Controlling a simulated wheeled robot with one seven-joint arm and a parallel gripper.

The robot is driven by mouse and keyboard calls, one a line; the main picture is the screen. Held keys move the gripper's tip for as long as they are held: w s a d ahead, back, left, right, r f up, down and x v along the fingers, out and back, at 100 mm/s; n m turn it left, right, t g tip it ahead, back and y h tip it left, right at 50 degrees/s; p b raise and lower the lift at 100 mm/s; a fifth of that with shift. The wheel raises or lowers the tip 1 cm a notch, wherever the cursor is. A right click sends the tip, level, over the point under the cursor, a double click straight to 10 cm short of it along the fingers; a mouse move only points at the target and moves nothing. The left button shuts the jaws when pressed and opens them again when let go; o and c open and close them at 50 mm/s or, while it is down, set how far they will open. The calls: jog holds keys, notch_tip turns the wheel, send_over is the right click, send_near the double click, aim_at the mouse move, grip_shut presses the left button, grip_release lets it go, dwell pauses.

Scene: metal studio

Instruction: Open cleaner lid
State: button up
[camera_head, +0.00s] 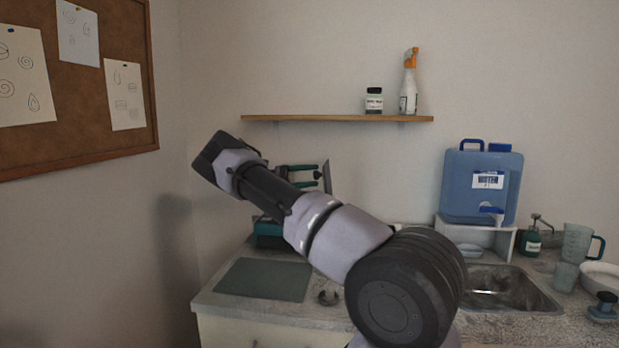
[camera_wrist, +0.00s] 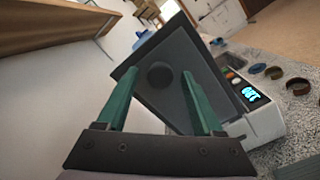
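The cleaner is a white box with a lit display (camera_wrist: 252,95), at the right in the wrist view. Its dark, flat lid (camera_wrist: 205,70) with a round knob (camera_wrist: 159,75) is tilted up from the body. In the head view I see only a thin grey panel that looks like the lid (camera_head: 327,177); my arm hides most of the cleaner. My gripper (camera_wrist: 160,73) has two green fingers spread wide, facing the lid, with the knob between them in the picture and gaps on both sides. It also shows in the head view (camera_head: 319,175). Contact with the lid is unclear.
A wooden shelf (camera_head: 335,118) hangs above my gripper, holding a jar (camera_head: 374,100) and a spray bottle (camera_head: 408,95). A blue water container (camera_head: 482,185) stands right, near the sink (camera_head: 505,289). A dark mat (camera_head: 263,279) lies bare on the counter.

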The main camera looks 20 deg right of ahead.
jog(key=shift+a, duration=0.1)
jog(key=v, duration=1)
jog(key=shift+w+a, duration=0.2)
jog(key=shift+a, duration=0.1)
jog(key=shift+f, duration=0.15)
